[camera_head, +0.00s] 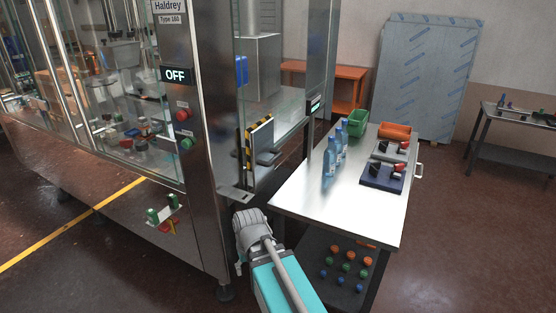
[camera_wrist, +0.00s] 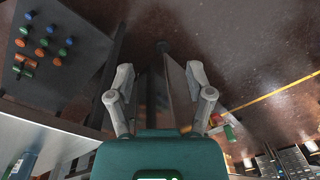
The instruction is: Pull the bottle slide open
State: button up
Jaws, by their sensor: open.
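A filling machine (camera_head: 200,190) with glass walls stands at the left. In its side opening is a panel with a yellow-and-black striped edge (camera_head: 249,145) and a dark block (camera_head: 267,158) on its right face. This looks like the bottle slide, but I cannot tell for sure, nor how far open it is. My gripper is in front of and below this opening, beside the machine's corner; its fingers are hard to make out there. In the wrist view my gripper (camera_wrist: 160,82) is open and empty, fingers apart, with the floor beyond.
The machine's sign (camera_head: 175,75) reads OFF.

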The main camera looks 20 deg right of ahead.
jog(key=w+d+m+t+y, duration=0.2)
jog(key=w+t+y, duration=0.1)
jog(key=w, duration=0.7)
jog(key=m+t+b, duration=0.3)
jog(key=m+t, duration=0.9)
send_near(277, 159)
jog(key=s+d, duration=0.1)
jog(key=s, duration=0.1)
jog(key=shift+s+d+r, duration=0.1)
jog(key=shift+s+r, duration=0.05)
jog(key=shift+r, duration=0.05)
jog(key=x, duration=0.4)
jog(key=b+x, duration=0.1)
jog(key=x, duration=0.4)
jog(key=b+x, duration=0.1)
jog(key=x, duration=0.3)
jog(key=shift+w+a+f, duration=0.1)
jog(key=shift+w+a, duration=0.2)
jog(key=shift+a, duration=0.1)
